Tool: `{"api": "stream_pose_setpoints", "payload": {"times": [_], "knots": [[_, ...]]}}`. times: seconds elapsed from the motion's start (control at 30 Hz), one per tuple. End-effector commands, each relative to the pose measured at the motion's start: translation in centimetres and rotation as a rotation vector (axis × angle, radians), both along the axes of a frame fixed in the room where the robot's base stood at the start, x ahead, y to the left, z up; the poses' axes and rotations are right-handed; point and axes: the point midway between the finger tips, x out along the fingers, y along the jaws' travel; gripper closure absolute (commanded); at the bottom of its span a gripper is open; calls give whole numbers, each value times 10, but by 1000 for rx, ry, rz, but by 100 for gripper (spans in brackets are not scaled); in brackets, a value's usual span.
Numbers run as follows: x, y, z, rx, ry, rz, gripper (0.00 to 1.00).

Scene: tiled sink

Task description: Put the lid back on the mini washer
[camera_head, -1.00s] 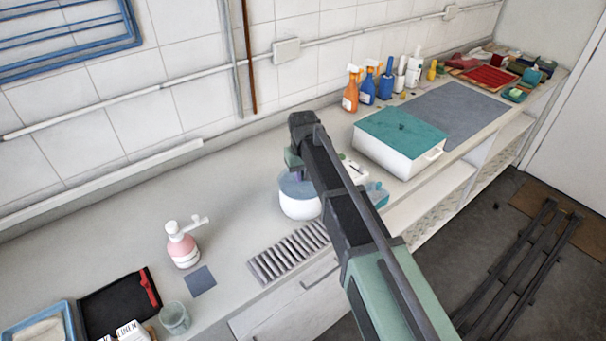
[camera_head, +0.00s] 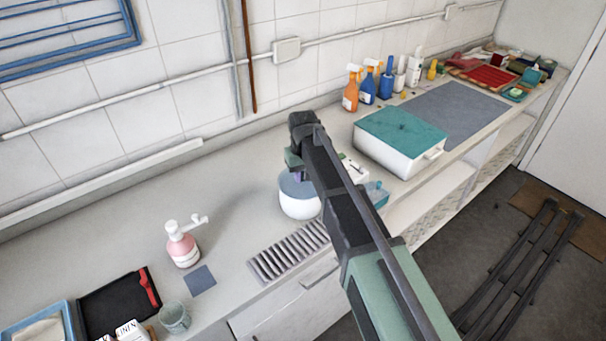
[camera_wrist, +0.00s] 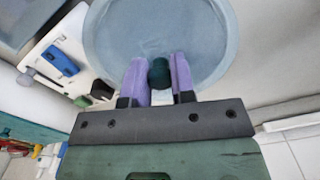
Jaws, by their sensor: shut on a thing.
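The mini washer appears to be the round white tub (camera_head: 299,208) on the counter, partly behind my arm in the head view. The round, pale blue lid (camera_wrist: 160,30) fills the top of the wrist view and shows as a blue-grey disc (camera_head: 290,187) at the tub's top. My gripper (camera_wrist: 160,75) points down at the lid, its purple fingers on either side of the dark green knob (camera_wrist: 160,72), shut on it. In the head view the gripper (camera_head: 297,178) is over the tub, mostly hidden by my arm. Whether the lid is fully seated or slightly raised cannot be told.
A white panel with a blue handle (camera_wrist: 60,60) lies beside the lid. A white box with a teal top (camera_head: 402,135) stands to the right, spray bottles (camera_head: 351,90) behind it. A slatted grey rack (camera_head: 290,250) is in front; a pink pump bottle (camera_head: 182,245) stands left. The counter behind is clear.

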Motion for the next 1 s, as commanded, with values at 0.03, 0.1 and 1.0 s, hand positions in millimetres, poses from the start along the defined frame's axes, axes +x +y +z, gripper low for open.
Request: {"api": "stream_pose_setpoints", "payload": {"times": [0.03, 0.1, 1.0], "knots": [[0, 0, 0, 0, 0, 0, 100], [0, 0, -1, 0, 0, 0, 100], [0, 0, 0, 0, 0, 0, 21]]}}
